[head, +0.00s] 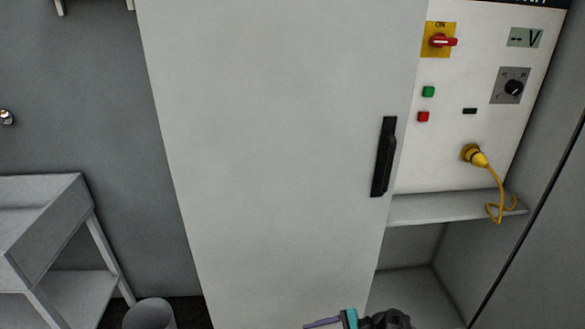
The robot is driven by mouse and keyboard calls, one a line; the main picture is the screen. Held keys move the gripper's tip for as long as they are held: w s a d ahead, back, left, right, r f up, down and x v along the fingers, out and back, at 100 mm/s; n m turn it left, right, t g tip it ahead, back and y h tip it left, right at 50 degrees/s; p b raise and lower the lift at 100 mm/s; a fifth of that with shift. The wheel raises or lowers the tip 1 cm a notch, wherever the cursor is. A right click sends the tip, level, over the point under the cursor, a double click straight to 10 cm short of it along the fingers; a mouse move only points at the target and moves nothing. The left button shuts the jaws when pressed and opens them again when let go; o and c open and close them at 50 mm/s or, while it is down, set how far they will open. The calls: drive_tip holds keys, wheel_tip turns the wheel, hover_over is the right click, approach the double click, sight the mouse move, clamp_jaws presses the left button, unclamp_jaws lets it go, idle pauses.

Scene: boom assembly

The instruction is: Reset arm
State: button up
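My gripper (322,323) shows only in part at the bottom edge of the head view, right of centre. A thin purple-grey finger points left from a teal band, with a dark arm part (385,320) to the right of it. The rest of my arm and gripper is cut off below the frame. I cannot see whether the fingers are open or shut, and nothing held is visible. The gripper shows below and in front of a large pale cabinet door (265,150) with a black handle (384,157); I cannot tell how far apart they are.
Right of the door, a white control panel (467,130) carries a red switch on yellow (440,41), green and red buttons, a dial (512,87) and a yellow plug with cable (477,156). A shelf (440,207) sits below. A grey cart (50,220) and bin (150,313) stand left.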

drive_tip(key=s+a+f+n+g+h, duration=0.1)
drive_tip(key=s+f+n+g+h, duration=0.2)
drive_tip(key=s+f, duration=0.45)
drive_tip(key=s+a+f+n+g+h, duration=0.1)
drive_tip(key=s+f+n+g+h, duration=0.3)
drive_tip(key=s, duration=0.6)
drive_tip(key=s+d+f+n+t+h, duration=0.1)
drive_tip(key=s+d+f+n+h, duration=0.2)
drive_tip(key=d, duration=0.9)
wheel_tip(320, 180, down, 3)
drive_tip(key=n+h, duration=0.3)
drive_tip(key=shift+f+t, duration=0.15)
drive_tip(key=shift+t, duration=0.15)
drive_tip(key=shift+a, duration=0.1)
